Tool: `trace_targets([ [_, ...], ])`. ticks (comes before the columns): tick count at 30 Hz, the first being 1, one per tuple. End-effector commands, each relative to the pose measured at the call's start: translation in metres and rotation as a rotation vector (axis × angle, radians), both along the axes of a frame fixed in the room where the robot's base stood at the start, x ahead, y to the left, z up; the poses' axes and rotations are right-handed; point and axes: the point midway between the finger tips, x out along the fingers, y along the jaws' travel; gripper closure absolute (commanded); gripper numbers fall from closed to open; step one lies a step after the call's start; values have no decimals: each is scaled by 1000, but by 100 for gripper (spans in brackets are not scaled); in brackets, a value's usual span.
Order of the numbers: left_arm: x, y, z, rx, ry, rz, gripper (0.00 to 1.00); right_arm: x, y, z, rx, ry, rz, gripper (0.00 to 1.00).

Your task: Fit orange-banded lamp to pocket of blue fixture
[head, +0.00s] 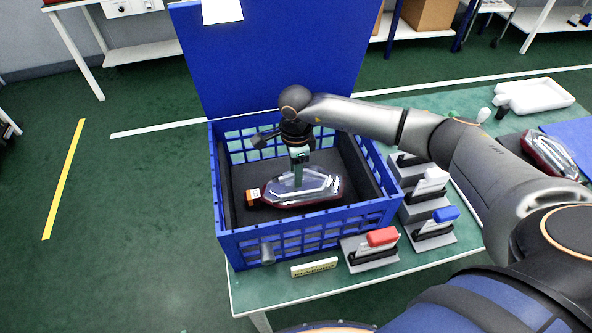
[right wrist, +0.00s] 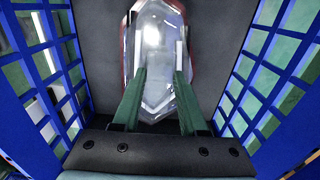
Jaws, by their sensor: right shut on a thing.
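The orange-banded lamp (head: 315,190), clear-topped with a dark red body and an orange band at its left end, is inside a blue lattice-walled crate (head: 300,232) with a dark lining. It lies lengthwise across the crate, low down; I cannot tell whether it touches the bottom. My right gripper (head: 298,178) reaches down into the crate from above and is shut on the lamp. In the right wrist view the green fingers (right wrist: 160,92) lie against the clear part of the lamp (right wrist: 153,55). I see no pocket clearly. My left gripper is not in view.
A second red and clear lamp (head: 550,155) lies at the right by a blue sheet (head: 575,137). Grey stands with a red-topped item (head: 382,237) and a blue-topped item (head: 446,214) stand right of the crate. A tall blue panel (head: 275,60) rises behind it. A white tray (head: 535,96) is farther back.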

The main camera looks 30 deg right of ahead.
Motion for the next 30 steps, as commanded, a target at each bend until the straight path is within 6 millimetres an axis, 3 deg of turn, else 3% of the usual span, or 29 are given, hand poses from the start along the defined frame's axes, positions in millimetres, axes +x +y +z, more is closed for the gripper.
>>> trace_targets([
  [3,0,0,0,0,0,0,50,0,0,0,0,-1,0,100],
  [30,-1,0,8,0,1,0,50,1,0,15,0,-2,0,100],
])
